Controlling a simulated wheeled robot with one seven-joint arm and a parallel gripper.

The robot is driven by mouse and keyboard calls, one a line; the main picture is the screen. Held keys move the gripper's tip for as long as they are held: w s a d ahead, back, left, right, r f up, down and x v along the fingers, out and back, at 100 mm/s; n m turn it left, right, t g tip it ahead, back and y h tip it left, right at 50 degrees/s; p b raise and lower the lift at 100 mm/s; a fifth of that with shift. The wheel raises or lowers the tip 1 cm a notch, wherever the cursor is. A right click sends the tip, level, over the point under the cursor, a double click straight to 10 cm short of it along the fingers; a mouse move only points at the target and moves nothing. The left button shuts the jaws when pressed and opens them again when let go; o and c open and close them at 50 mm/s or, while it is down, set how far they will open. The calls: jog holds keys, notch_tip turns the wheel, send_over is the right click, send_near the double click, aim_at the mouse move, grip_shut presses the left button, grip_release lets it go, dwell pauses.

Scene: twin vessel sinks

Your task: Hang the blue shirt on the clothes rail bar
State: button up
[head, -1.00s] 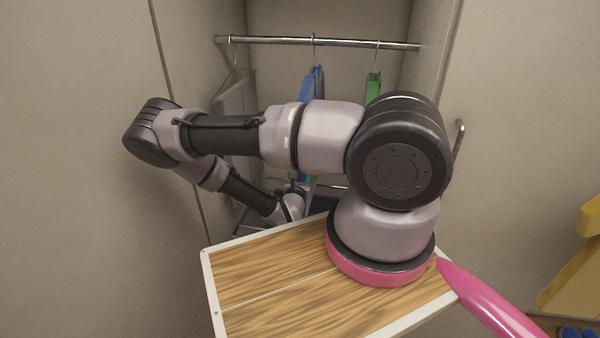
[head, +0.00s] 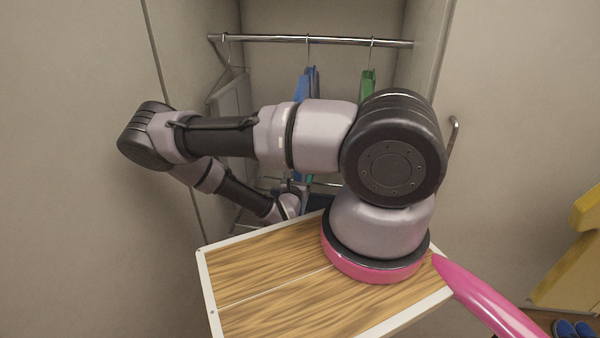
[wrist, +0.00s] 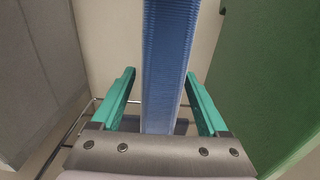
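The blue shirt (head: 307,84) hangs in the closet below the clothes rail bar (head: 265,39), with a hanger hook at the bar above it. My arm hides its lower part. In the wrist view the blue shirt (wrist: 169,60) is a tall narrow strip, seen edge-on. My gripper (wrist: 160,73) is open, with its teal fingers on either side of the strip. The strip lies nearer the right finger, and I cannot tell whether they touch. In the head view my gripper is low in the closet, mostly hidden by my arm.
A green garment (head: 367,84) hangs right of the blue shirt and fills the right of the wrist view (wrist: 270,75). A grey garment (head: 230,92) hangs at the left. Closet walls stand close on both sides. A lower rail (head: 322,184) crosses below.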

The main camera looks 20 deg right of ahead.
jog(key=v, duration=1.1)
